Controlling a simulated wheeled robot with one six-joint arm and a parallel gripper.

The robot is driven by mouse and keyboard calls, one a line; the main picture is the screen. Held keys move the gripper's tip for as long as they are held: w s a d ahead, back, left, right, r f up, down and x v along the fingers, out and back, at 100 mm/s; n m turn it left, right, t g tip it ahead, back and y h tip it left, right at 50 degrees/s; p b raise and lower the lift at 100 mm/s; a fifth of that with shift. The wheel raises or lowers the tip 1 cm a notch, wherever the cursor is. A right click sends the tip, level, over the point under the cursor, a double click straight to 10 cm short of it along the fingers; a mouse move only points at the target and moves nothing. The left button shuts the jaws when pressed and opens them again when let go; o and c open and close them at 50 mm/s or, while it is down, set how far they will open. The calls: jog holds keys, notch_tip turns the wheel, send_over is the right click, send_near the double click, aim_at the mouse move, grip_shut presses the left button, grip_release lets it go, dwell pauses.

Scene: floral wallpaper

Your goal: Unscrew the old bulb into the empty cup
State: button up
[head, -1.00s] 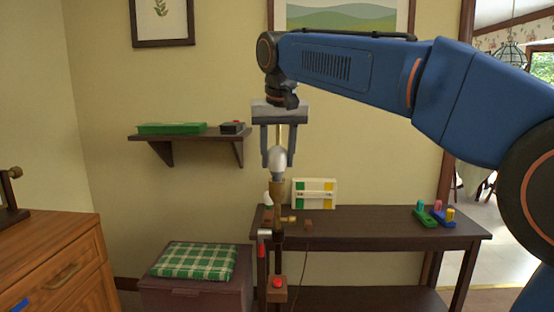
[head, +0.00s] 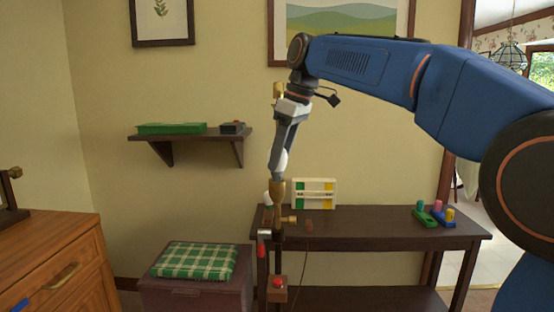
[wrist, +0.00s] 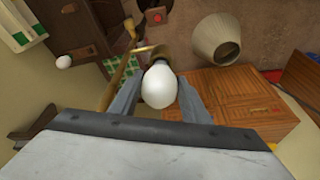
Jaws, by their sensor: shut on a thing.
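The white bulb (head: 283,160) stands at the top of the brass lamp socket (head: 277,191), at the near edge of the dark table. My gripper (head: 278,158) comes from above, tilted, with its fingers around the bulb. In the wrist view the bulb (wrist: 159,86) sits between my two grey fingers (wrist: 158,100), with the brass socket (wrist: 161,54) just beyond it. A second white bulb (head: 268,197) is lower and left of the socket; it also shows in the wrist view (wrist: 64,62). I cannot clearly identify the empty cup.
A beige hollow cone-shaped thing (wrist: 218,37) shows in the wrist view. A red button box (head: 277,283) hangs below the lamp. A white-yellow-green rack (head: 314,193) and peg blocks (head: 436,217) are on the table (head: 375,226). The table between them is mostly clear.

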jog(key=shift+w+n, duration=0.1)
jog(key=shift+n, duration=1)
jog(key=o, duration=1.4)
jog(key=shift+c, duration=0.2)
